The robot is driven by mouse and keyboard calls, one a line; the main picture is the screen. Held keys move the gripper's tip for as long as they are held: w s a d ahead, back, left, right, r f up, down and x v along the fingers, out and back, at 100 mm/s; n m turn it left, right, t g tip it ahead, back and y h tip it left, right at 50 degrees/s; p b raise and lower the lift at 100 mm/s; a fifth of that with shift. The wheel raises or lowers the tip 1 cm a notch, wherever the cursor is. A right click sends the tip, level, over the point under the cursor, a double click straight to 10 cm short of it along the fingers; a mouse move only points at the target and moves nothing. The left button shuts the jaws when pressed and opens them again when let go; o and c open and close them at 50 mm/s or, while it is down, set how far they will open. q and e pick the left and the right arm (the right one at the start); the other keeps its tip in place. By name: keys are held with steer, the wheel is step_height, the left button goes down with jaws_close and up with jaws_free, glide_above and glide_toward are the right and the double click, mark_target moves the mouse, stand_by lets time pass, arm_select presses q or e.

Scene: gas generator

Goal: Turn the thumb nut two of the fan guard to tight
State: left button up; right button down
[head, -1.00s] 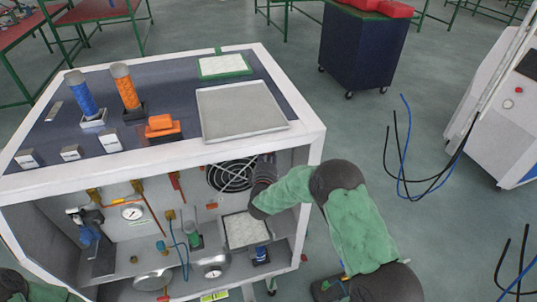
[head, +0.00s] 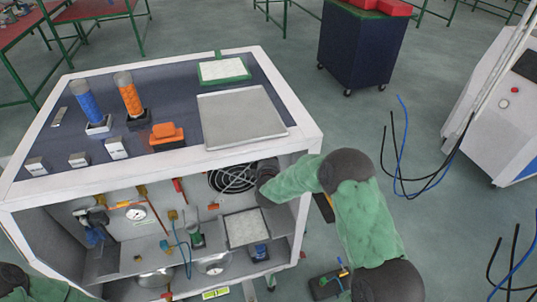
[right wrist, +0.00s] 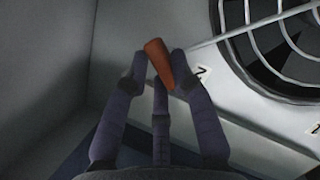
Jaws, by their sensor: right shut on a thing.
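The fan guard (head: 232,178), a dark round fan behind pale wire rings, is on the cabinet's back wall; it also fills the upper right of the right wrist view (right wrist: 285,38). My left gripper is out of view.
The cabinet's white frame (head: 309,152) borders my right arm closely. Inside are gauges, pipes and a white filter panel (head: 243,229) below the fan. A grey side wall (right wrist: 45,70) stands left of the nut.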

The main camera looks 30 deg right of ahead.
steer(key=shift+s+d+f+m+y+b, duration=0.1)
steer(key=shift+d+m+y+b, duration=0.1)
steer(key=shift+m+y+b, duration=1.35)
steer(key=shift+s+d+f+m+y+b, duration=0.15)
steer(key=shift+m+y+b, duration=0.7)
steer(key=shift+m+b, duration=1.25)
steer(key=shift+w+r, duration=0.1)
steer(key=c, duration=1)
jaws_free()
steer(key=shift+c, duration=0.2)
steer(key=shift+r, duration=0.1)
steer(key=v, duration=1.2)
